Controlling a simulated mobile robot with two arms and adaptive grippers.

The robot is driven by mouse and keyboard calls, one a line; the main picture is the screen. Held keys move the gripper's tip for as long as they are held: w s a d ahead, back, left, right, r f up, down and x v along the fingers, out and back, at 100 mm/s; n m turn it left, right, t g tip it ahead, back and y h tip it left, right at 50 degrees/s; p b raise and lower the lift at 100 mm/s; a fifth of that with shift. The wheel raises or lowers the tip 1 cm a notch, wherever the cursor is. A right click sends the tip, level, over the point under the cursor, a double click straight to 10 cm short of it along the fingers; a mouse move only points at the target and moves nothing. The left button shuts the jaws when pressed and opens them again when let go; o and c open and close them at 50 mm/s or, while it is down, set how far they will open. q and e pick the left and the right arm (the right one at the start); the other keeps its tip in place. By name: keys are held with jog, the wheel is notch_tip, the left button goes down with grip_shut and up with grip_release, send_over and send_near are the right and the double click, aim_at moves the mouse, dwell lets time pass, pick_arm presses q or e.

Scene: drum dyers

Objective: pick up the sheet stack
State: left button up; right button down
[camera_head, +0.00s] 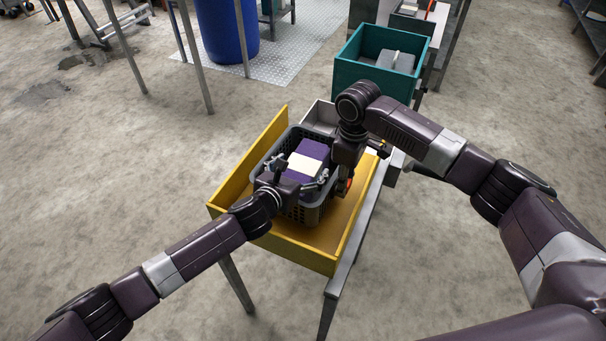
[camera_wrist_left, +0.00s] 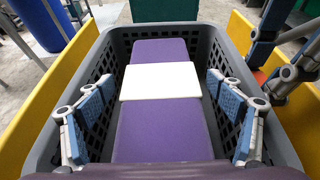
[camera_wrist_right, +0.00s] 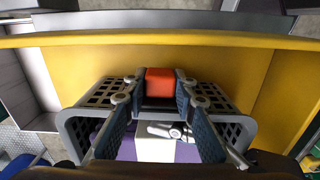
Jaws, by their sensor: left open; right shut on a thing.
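The sheet stack (camera_head: 309,150) is purple with a white band (camera_wrist_left: 160,81) around it. It lies in a grey slatted basket (camera_head: 257,166). In the left wrist view the stack (camera_wrist_left: 160,130) runs lengthwise between the open fingers of my left gripper (camera_wrist_left: 158,92), with gaps on both sides. In the head view my left gripper (camera_head: 302,173) is at the near end of the stack, over the basket. My right gripper (camera_wrist_right: 160,90) is shut on an orange block (camera_wrist_right: 160,80) at the basket's right side. Whether the block is fixed to the basket, I cannot tell.
The basket stands in a yellow-walled tray (camera_head: 305,252) on a metal-legged table. A teal bin (camera_head: 347,72) with a grey object stands behind, to the right. A blue drum (camera_head: 226,30) is at the back. My right arm crosses close over the tray's right side.

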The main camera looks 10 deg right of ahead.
pick_arm(q)
jog(key=shift+c, duration=0.4)
jog(key=c, duration=1.8)
jog(key=shift+w+r, duration=0.1)
jog(key=shift+r, duration=0.4)
notch_tip(320, 180, up, 17)
jog(key=shift+r, duration=0.15)
pick_arm(e)
jog(key=c, duration=1.5)
grip_release()
